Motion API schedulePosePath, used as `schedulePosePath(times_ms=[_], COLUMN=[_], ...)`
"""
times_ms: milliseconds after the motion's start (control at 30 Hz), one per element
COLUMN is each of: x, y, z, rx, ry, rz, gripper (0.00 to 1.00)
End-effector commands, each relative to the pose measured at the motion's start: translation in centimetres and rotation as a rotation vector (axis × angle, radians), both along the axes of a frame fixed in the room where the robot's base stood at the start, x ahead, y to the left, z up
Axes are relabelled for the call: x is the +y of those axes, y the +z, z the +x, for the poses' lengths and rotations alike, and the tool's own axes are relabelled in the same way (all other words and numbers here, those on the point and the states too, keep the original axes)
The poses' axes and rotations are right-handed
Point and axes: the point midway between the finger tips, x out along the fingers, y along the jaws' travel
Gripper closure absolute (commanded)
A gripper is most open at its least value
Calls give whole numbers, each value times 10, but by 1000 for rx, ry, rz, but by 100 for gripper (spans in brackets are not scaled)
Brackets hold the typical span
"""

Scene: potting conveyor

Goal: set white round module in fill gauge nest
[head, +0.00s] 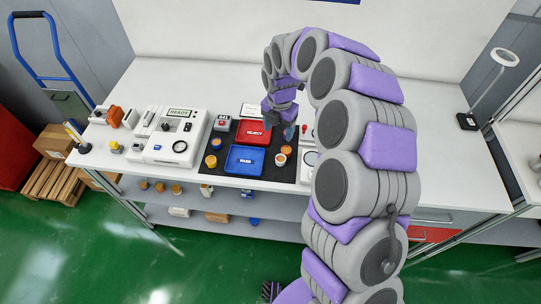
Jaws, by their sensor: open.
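A small white round piece (281,159), which looks like the white round module, sits on the dark mat right of the blue tray. An orange round piece (286,149) is just behind it. My gripper (280,128) points down, open, above the mat behind these pieces. Nothing clear shows between its fingers. A white device with a READY display (168,138) stands left of the mat, with a dark ring (180,146) on its top; I cannot tell if this is the fill gauge nest. Another white item (310,157) right of the mat is partly hidden by my arm.
A red REJECT tray (254,133) and a blue PASS tray (245,159) lie on the mat (228,178). A lamp (467,121) stands far right. The tabletop right of my arm is mostly clear.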

Motion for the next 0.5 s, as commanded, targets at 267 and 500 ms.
schedulePosePath(times_ms=[267,500], x=[-5,1], y=[-19,-66], z=[5,5], rx=[-3,1], ry=[35,34], rz=[1,-6], gripper=[30,30])
